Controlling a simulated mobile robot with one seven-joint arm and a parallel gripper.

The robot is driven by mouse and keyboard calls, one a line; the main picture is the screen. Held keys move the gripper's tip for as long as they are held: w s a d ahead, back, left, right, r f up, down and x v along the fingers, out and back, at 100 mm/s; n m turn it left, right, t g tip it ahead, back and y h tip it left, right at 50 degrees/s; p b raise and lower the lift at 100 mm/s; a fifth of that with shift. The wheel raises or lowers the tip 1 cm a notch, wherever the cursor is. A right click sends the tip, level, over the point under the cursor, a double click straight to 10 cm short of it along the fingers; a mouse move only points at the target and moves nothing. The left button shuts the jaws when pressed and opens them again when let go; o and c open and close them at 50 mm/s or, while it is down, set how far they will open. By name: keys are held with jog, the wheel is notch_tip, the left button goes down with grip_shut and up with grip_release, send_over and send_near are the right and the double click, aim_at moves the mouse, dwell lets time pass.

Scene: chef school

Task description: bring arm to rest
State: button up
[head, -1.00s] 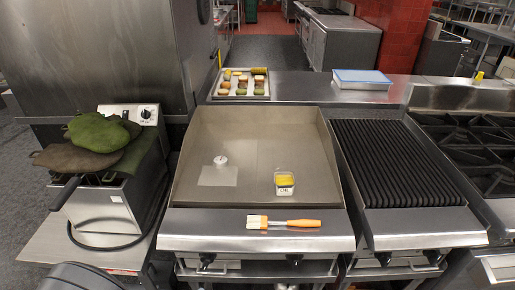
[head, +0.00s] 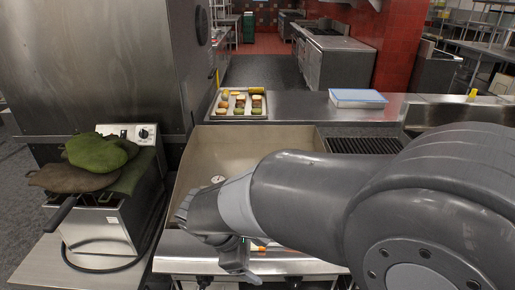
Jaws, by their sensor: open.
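My arm (head: 310,190) reaches in from the right and bends down over the flat griddle (head: 225,145). My gripper (head: 240,268) hangs at the low end of the arm, over the steel front ledge of the griddle. Only part of it shows; its jaws are open, and I see nothing held in it. The brush (head: 262,243) on the ledge is mostly hidden behind my arm, with only small bits showing. The small white round item (head: 218,179) on the griddle still shows just above my wrist. The yellow-topped container is hidden by the arm.
At left stands a fryer (head: 105,220) with green mitts (head: 100,150) over it. A tray of food pieces (head: 239,104) and a blue-lidded box (head: 357,98) sit on the back counter. The ribbed grill (head: 365,145) is mostly covered by my arm.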

jog(key=s+d+r+m+t+y, duration=0.2)
jog(key=s+d+r+m+y, duration=0.1)
jog(key=d+r+m, duration=0.3)
jog(key=s+d+r+m+t+y, duration=0.2)
jog(key=s+d+r+m, duration=0.2)
jog(key=d+m, duration=0.5)
jog(key=shift+s+d+r+m+y, duration=0.3)
jog(key=shift+d+r+m+y, duration=0.1)
jog(key=shift+r+m, duration=0.6)
